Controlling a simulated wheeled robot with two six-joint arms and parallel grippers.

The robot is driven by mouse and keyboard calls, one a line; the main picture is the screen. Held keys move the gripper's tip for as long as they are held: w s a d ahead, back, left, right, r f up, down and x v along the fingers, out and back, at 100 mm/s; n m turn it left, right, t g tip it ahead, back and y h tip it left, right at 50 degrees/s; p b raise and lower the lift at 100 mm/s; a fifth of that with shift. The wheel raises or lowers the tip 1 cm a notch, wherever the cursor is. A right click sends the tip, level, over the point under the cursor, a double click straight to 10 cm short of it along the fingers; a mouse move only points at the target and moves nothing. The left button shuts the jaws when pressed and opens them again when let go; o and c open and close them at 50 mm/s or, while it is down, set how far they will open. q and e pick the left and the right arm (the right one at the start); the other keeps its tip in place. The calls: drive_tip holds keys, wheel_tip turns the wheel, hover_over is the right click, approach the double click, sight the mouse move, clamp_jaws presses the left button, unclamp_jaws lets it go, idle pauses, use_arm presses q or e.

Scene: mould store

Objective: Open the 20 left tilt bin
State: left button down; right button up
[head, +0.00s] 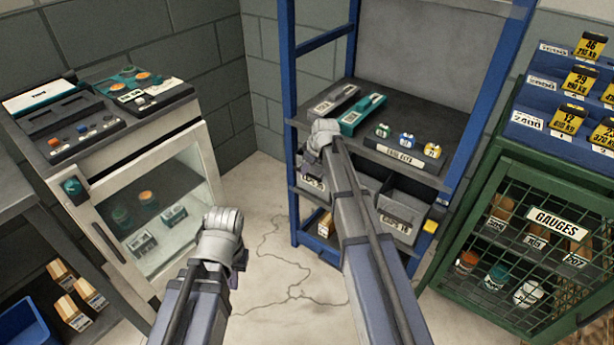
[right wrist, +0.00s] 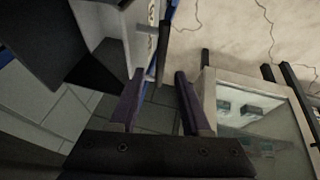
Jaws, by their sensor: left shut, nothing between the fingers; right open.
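In the head view, the grey left tilt bin (head: 313,184) sits under the shelf of the blue rack, mostly hidden behind my right arm. Only part of its white label shows, and I cannot read it fully. A second grey tilt bin (head: 397,225) is right of it. My right gripper (head: 308,160) is in front of the left bin. In the right wrist view its purple fingers (right wrist: 160,85) are apart, with a dark bar near their tips beside a pale labelled face. My left gripper (head: 238,265) is shut and empty, low in front of the glass-door cabinet.
The blue rack (head: 290,100) carries boxes and small jars on its shelf. A glass-door cabinet (head: 195,135) stands at left, and a green mesh gauges cabinet (head: 510,165) at right. Cracked bare floor (head: 280,265) lies between.

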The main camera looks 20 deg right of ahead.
sight(307, 175)
drive_tip(key=b+x, duration=0.2)
drive_tip(key=x, duration=0.1)
drive_tip(key=shift+w+f, duration=0.1)
use_arm(q)
wheel_tip(307, 175, down, 3)
drive_tip(key=shift+r, duration=0.1)
use_arm(e)
drive_tip(key=shift+c, duration=0.3)
clamp_jaws()
idle(0.8)
